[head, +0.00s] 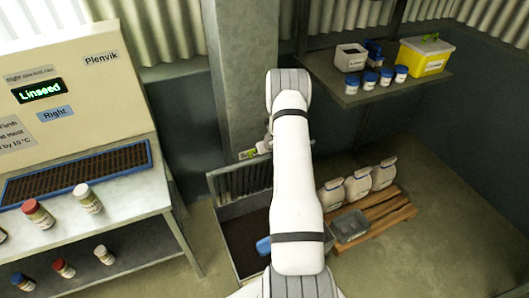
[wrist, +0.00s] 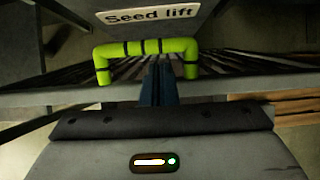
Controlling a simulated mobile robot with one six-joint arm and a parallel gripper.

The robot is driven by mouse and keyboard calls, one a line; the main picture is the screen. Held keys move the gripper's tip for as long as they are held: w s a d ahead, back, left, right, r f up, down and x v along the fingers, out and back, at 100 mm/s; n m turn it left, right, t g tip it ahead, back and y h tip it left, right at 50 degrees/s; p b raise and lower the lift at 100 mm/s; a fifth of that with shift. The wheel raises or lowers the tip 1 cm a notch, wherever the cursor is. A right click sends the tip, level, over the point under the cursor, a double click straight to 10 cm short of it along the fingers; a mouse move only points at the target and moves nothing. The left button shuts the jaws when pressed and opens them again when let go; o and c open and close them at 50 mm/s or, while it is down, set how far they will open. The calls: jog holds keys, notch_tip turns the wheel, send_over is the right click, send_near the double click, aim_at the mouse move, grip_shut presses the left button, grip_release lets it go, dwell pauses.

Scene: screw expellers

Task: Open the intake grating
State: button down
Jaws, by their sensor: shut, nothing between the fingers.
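The intake grating (head: 243,181) is a dark barred panel standing steeply up at the back edge of the floor pit (head: 240,230), whose dark inside shows in front of it. Its yellow-green handle (head: 249,154) is at the upper edge. In the wrist view the green handle (wrist: 145,48) spans a grey bar, with grating bars behind. My gripper (wrist: 158,82) is shut and empty, its dark blue fingers just below the handle's crossbar, between its legs. Whether they touch it, I cannot tell. In the head view my arm hides most of the gripper.
A "Seed lift" sign (wrist: 150,16) is just beyond the handle. A blue object (head: 263,246) lies at the pit beside my arm. The Plenvik bench (head: 120,215) stands left. White sacks (head: 358,186) and a grey tray (head: 349,227) rest on a pallet right; a shelf (head: 352,99) hangs above.

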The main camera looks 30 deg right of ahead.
jog(key=shift+d+r+p, duration=0.1)
jog(key=shift+r+p, duration=0.4)
jog(key=w+r+p, duration=0.3)
jog(key=r+p, duration=0.5)
jog(key=p, duration=0.2)
jog(key=shift+r, duration=0.25)
jog(key=shift+w+d, duration=0.1)
